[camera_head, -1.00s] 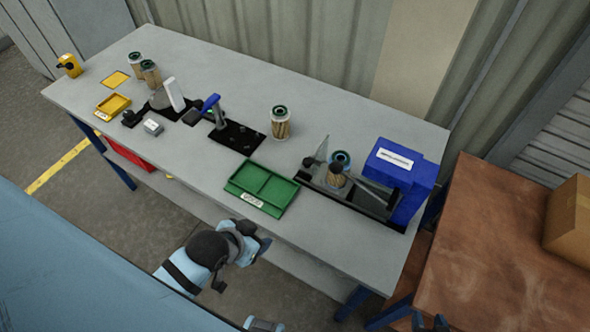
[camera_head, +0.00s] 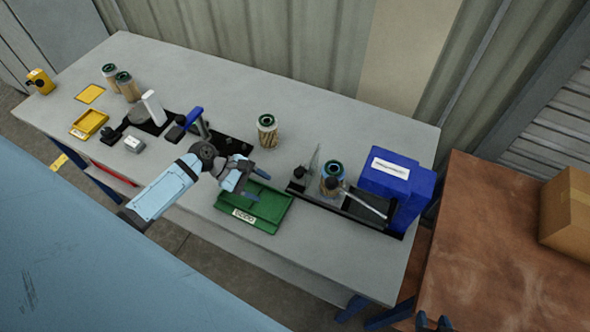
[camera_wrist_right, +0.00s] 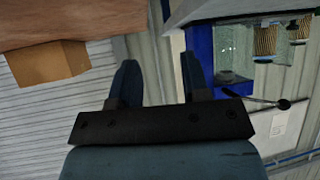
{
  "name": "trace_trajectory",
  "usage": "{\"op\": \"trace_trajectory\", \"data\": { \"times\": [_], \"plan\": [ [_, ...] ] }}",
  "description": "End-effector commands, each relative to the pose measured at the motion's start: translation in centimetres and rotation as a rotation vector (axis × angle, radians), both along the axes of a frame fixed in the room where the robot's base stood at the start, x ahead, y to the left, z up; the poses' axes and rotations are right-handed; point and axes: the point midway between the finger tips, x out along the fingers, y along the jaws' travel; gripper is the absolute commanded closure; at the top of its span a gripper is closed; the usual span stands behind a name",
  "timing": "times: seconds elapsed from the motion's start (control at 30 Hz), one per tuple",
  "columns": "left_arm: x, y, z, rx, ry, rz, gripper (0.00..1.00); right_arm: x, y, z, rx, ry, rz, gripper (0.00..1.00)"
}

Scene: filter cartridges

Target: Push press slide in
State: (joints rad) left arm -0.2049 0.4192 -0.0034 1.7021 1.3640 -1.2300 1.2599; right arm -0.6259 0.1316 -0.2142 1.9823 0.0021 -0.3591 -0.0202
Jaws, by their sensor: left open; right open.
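The press station (camera_head: 298,188) is a dark fixture at the right end of the bench, with a clear upright panel and a filter cartridge (camera_head: 335,168) with a teal top standing in it. The rod and black knob (camera_wrist_right: 283,104) also show in the right wrist view. Which part is the slide, I cannot tell. My left gripper (camera_head: 262,187) is open and empty above the green tray (camera_head: 268,222), left of the station. My right gripper (camera_head: 432,323) is open and empty, low beside the brown table; its fingers (camera_wrist_right: 160,80) fill the wrist view's middle.
Blue bins (camera_head: 400,180) stand right of the station. A loose cartridge (camera_head: 267,131) stands behind the green tray. A blue-handled press (camera_head: 190,120) and yellow tray (camera_head: 89,123) are further left. A brown table (camera_head: 490,260) holds a cardboard box (camera_head: 568,215). The bench's rear middle is clear.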

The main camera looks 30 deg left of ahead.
Motion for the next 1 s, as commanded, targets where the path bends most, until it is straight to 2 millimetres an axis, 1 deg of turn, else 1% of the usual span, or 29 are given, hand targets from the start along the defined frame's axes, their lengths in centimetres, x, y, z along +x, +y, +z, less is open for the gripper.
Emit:
{"op": "trace_trajectory", "data": {
  "times": [0.03,0.1,0.2,0.3,0.37,0.47,0.53,0.8,1.0],
  "plan": [
    [1.6,1.8,0.1,-0.077,0.071,0.095,0.44,0.0,0.0,0.0,0.0,0.0,0.0,0.57],
    [3.3,3.5,0.5,-0.18,0.159,0.205,0.44,0.0,0.0,0.0,0.001,0.0,-0.001,0.57],
    [4.8,5.4,1.0,-0.281,0.243,0.308,0.44,0.0,0.1,0.0,0.002,-0.001,-0.001,0.57],
    [5.7,6.1,1.2,-0.333,0.28,0.356,0.44,0.0,0.1,-0.1,0.002,-0.001,-0.001,0.57],
    [5.9,6.0,1.1,-0.345,0.29,0.366,0.44,0.0,0.1,-0.3,0.003,-0.001,0.0,0.57],
    [6.4,5.1,0.5,-0.348,0.292,0.366,0.44,0.1,0.1,-1.0,0.004,-0.002,0.0,0.57],
    [6.9,4.1,-0.1,-0.348,0.29,0.365,0.44,0.1,0.2,-1.6,0.006,-0.001,0.001,0.57],
    [9.2,-0.9,-2.4,-0.346,0.288,0.362,0.44,0.3,0.8,-4.5,0.015,0.001,0.011,0.57],
    [10.5,-3.7,-3.6,-0.346,0.288,0.362,0.44,0.3,1.2,-5.8,0.018,0.002,0.022,0.57]
  ]
}}
